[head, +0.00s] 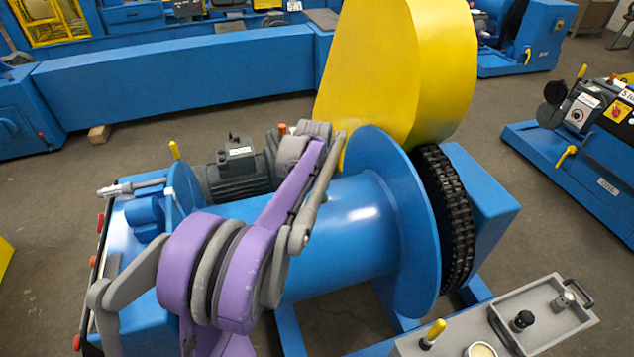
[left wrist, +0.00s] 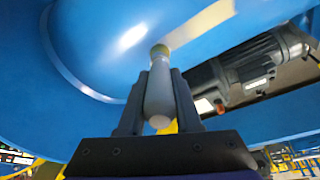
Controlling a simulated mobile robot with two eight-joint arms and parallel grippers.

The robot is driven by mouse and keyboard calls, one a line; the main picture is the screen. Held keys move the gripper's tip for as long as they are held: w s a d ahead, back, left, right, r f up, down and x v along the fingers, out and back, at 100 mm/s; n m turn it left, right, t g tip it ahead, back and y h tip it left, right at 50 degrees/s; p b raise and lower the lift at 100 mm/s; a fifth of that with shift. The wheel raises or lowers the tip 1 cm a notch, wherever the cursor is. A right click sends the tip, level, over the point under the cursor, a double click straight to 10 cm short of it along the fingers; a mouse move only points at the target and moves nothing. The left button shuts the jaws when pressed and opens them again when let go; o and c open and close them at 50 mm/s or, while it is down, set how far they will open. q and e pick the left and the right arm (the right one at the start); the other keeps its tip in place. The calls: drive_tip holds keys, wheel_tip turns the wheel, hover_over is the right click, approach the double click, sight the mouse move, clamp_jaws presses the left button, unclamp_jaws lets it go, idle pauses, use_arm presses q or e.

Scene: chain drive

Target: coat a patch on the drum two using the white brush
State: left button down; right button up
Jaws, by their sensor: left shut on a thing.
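The blue drum (head: 345,225) lies across the machine in front of me, with a large blue flange at its right end. In the left wrist view the drum's curved surface (left wrist: 95,40) fills the top. My left gripper (left wrist: 159,78) is shut on the white brush (left wrist: 158,95), with its pale yellowish tip at or very near the drum surface. A pale yellowish band (left wrist: 205,22) shows on the drum beyond the tip; I cannot tell if it is coating or reflection. In the head view my left arm reaches over the drum, and its gripper and the brush are hidden.
A yellow guard (head: 440,60) and a black chain (head: 445,220) stand at the drum's right end. A dark motor (head: 235,170) sits behind the drum. A grey tray (head: 455,335) with a cream-topped pot (head: 481,350) is at lower right. Another blue machine (head: 600,200) stands right.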

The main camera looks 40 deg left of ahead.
use_arm(q)
drive_tip(key=shift+w+d, duration=0.15)
drive_tip(key=shift+w, duration=0.2)
wheel_tip(320, 180, up, 3)
drive_tip(key=shift+r+p, duration=0.2)
drive_tip(key=shift+p, duration=0.8)
drive_tip(key=shift+s+r, duration=0.1)
drive_tip(key=shift+r, duration=0.25)
wheel_tip(320, 180, up, 2)
drive_tip(key=shift+r+p, duration=0.1)
drive_tip(key=shift+p, duration=0.95)
drive_tip(key=shift+r+p, duration=0.55)
drive_tip(key=shift+r, duration=0.35)
